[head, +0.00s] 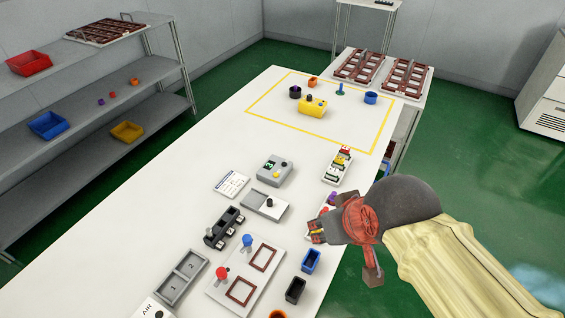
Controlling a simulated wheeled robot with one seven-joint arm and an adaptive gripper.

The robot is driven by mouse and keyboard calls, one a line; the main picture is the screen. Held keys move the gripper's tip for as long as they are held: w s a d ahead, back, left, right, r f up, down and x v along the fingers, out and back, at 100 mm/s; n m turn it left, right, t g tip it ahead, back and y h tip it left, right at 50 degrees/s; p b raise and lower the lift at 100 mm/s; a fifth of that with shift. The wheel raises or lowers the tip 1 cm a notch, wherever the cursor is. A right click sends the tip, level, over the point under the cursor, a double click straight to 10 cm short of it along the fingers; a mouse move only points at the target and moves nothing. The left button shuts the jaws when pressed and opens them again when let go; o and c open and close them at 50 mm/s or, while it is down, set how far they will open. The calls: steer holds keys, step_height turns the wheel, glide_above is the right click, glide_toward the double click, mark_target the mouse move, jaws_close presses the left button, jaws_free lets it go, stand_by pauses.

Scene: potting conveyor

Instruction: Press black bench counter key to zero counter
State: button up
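The bench counter (274,169) is a small grey box with a dark display showing a green figure. It stands mid-table, with small keys on its top face, one of them yellow. Its black key is too small to make out surely. My gripper (347,250) is at the table's right edge, to the right of and nearer than the counter, and apart from it. Its reddish body shows from the side. Whether its fingers are open or shut is not clear, and I see nothing surely held in it.
A grey box with a black knob (269,202) sits just in front of the counter, beside a white card (231,184). A strip of coloured parts (337,165) lies to the right. A plate with blue and red knobs (246,275) is nearer. The yellow-outlined area (262,110) is farther back.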

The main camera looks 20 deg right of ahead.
steer(key=shift+c, duration=0.8)
